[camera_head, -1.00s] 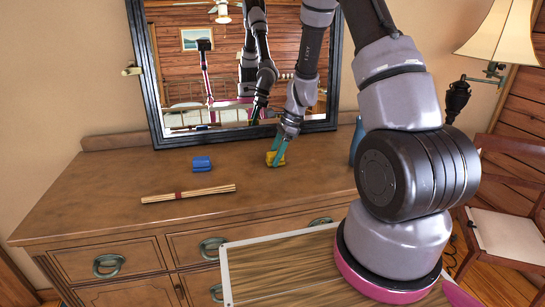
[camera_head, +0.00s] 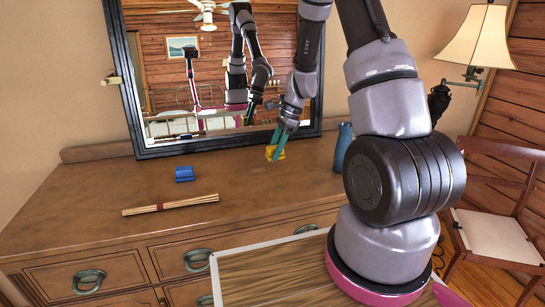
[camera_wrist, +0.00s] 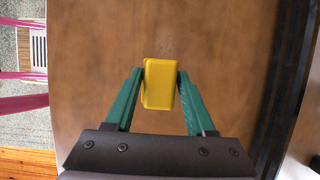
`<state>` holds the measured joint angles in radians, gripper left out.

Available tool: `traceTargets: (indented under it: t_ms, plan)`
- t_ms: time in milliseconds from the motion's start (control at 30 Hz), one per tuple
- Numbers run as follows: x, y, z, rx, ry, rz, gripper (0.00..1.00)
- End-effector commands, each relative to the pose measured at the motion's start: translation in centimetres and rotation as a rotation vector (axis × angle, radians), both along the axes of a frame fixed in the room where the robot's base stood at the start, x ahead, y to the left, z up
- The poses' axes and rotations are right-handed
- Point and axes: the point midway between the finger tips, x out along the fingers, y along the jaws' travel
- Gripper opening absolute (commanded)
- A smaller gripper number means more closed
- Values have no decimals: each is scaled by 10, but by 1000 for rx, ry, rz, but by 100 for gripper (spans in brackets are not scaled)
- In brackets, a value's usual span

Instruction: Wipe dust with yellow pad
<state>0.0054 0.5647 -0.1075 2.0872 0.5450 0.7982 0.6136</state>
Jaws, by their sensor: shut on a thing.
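The yellow pad (camera_head: 275,153) is between the green fingers of my gripper (camera_head: 281,142), over the right part of the wooden dresser top (camera_head: 100,192). In the wrist view the yellow pad (camera_wrist: 159,84) is pinched from both sides by the fingertips of my gripper (camera_wrist: 160,82). The pad seems to be a little above the wood; its underside is hidden. Faint pale specks, possibly dust (camera_wrist: 166,46), show on the wood just beyond the pad in the wrist view.
A blue block (camera_head: 184,174) and a tied bundle of sticks (camera_head: 170,205) lie on the dresser's left part. A blue vase (camera_head: 343,147) stands to the right of my gripper. A framed mirror (camera_head: 130,100) stands behind. Bare wood lies between.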

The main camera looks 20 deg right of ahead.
Motion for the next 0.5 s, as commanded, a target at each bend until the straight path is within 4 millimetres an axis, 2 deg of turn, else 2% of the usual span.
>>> traceTargets:
  t_ms: [300, 500]
  plan:
    - [-5, -7, 29, 0, -1, -3, 0]
    - [-7, -10, 37, -1, 0, -2, 0]
